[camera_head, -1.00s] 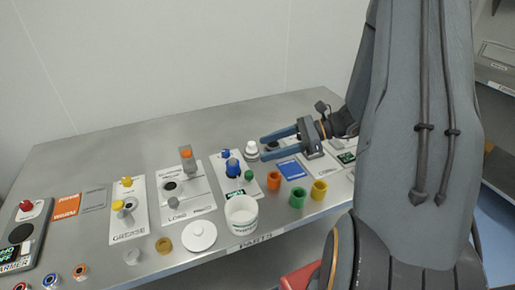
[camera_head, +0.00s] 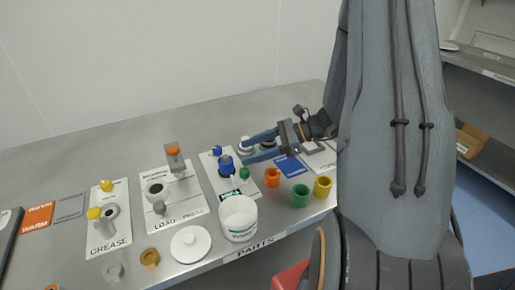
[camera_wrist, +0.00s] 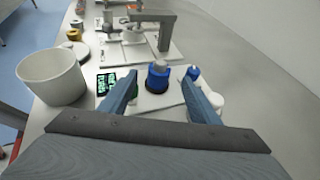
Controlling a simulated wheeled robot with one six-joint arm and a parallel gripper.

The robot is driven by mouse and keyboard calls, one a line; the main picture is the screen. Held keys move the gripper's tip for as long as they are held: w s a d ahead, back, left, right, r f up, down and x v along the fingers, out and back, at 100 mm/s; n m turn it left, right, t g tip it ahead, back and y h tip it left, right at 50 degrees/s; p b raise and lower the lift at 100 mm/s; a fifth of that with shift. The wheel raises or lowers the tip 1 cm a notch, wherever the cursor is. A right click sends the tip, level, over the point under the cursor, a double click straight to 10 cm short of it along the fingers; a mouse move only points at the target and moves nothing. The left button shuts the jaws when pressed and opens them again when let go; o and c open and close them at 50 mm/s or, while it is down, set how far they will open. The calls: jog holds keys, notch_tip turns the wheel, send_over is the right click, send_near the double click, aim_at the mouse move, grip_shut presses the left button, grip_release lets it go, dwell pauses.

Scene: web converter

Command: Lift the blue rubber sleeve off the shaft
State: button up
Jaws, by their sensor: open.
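The blue rubber sleeve (camera_head: 226,164) stands upright around a shaft on a white plate, left of my gripper in the head view. In the wrist view the sleeve (camera_wrist: 157,77) shows with the grey shaft top (camera_wrist: 160,64) poking out above it. My gripper (camera_head: 246,150) is open and empty, its blue fingers pointing left toward the sleeve. In the wrist view my gripper (camera_wrist: 158,80) has one finger on each side of the sleeve's line, with the sleeve beyond or between the tips; contact cannot be told.
A smaller blue knob (camera_wrist: 193,72) stands close to the right finger. A white tub (camera_head: 238,218) and a green cap (camera_head: 244,174) are near the sleeve. The press (camera_head: 176,160) stands to the left. Orange, green and yellow rings (camera_head: 301,196) line the front edge.

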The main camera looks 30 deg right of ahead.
aim_at(230, 158)
jog(key=p+x, duration=0.1)
jog(key=x, duration=0.8)
jog(key=shift+a+f+p, duration=0.2)
jog(key=shift+a+p, duration=0.1)
jog(key=shift+p, duration=0.05)
jog(key=shift+c, duration=0.3)
jog(key=c, duration=1.3)
jog(key=shift+r+p, duration=1.65)
jog(key=shift+r, duration=0.85)
jog(key=shift+c, duration=0.2)
jog(key=shift+r+p, duration=0.9)
jog(key=shift+r, duration=0.55)
jog(key=shift+r+p, duration=1.25)
jog(key=shift+r, duration=0.7)
